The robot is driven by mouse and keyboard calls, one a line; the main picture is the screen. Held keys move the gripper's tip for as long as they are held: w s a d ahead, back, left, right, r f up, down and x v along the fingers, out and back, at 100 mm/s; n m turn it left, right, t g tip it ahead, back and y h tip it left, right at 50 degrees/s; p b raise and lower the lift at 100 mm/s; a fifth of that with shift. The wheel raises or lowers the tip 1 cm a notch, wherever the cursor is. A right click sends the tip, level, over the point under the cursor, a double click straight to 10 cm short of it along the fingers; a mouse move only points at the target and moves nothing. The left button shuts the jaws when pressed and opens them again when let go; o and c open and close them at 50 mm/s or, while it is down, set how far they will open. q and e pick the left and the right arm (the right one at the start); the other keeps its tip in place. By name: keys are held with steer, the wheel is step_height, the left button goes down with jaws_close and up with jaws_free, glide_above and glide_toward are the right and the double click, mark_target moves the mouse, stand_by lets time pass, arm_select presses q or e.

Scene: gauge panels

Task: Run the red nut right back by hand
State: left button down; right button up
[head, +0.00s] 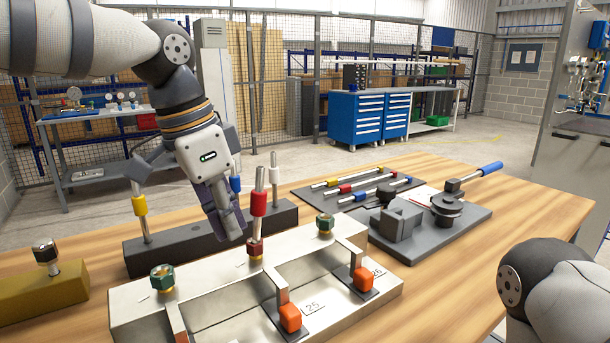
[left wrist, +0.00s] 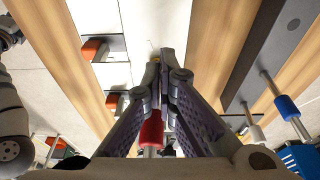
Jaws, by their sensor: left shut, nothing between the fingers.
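The red nut (head: 258,203) sits partway up an upright steel tube. The tube stands over a dark red fitting (head: 255,247) on the pale metal block (head: 215,262), with bare tube between nut and fitting. My left gripper (head: 232,226) points down just left of the tube, its fingers shut and empty. In the left wrist view, a red nut (left wrist: 151,130) shows close by the shut fingers (left wrist: 162,65); whether they touch it I cannot tell. My right gripper is out of view.
A dark rack (head: 180,243) behind the block holds tubes with yellow (head: 139,205) and blue (head: 235,184) nuts. Orange-tipped clamps (head: 290,318) stand on the block's front. A tube bender (head: 430,225) and a dark mat (head: 315,196) with spare tubes lie right. A mustard block (head: 45,290) sits left.

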mark_target(238, 266)
arm_select(q)
steer(key=shift+f, duration=1.2)
steer(key=shift+f, duration=0.1)
steer(key=shift+s+d+f, duration=0.25)
steer(key=shift+s+f, duration=0.05)
steer(key=shift+s, duration=0.2)
steer(key=shift+s+a, duration=0.15)
steer(key=shift+a, duration=0.05)
step_height(238, 266, up, 7)
steer(key=shift+a+f, duration=0.1)
stand_by(0.3)
